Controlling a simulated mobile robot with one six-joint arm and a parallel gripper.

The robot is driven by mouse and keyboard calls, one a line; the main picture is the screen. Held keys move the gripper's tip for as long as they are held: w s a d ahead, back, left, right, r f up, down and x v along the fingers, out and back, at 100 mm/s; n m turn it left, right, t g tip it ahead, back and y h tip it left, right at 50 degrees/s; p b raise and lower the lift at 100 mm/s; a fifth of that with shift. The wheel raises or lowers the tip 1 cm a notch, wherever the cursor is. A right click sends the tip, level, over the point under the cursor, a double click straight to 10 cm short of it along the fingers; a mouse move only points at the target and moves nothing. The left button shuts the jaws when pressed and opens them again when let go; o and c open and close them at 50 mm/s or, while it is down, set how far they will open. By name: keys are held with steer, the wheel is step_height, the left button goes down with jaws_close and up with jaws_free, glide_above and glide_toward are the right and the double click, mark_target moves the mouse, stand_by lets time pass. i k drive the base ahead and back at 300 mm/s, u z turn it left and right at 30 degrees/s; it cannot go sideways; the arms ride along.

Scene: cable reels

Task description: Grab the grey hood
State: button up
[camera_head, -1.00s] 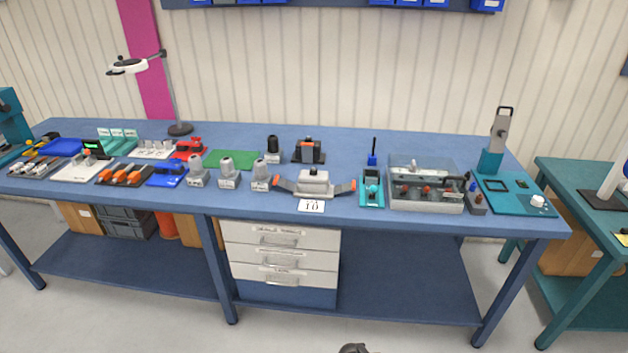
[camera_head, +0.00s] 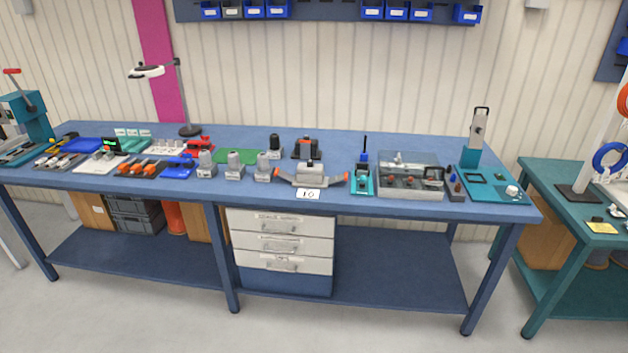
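Several grey hood-shaped parts stand upright in a row near the front edge of the blue workbench: a left one (camera_head: 206,164), a middle one (camera_head: 235,166) and a right one (camera_head: 263,167). A wider grey part with orange-tipped levers (camera_head: 309,175) sits to their right, behind a small white "10" card (camera_head: 308,194). I cannot tell which of these is the grey hood named. A darker, black-topped part (camera_head: 275,146) stands behind the row. My gripper is not in view.
The blue workbench (camera_head: 130,178) is crowded with fixtures. A clear-lidded box (camera_head: 411,190) and a teal press (camera_head: 470,158) stand on its right, a lamp (camera_head: 188,130) at the back left. A teal table (camera_head: 545,190) stands to the right. The floor in front is clear.

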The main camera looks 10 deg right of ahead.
mark_target(311, 167)
steer(key=k, duration=0.7)
steer(key=u, duration=0.4)
steer(key=i, duration=0.45)
steer(key=u, duration=0.95)
steer(key=i, duration=2.35)
steer(key=z, duration=0.7)
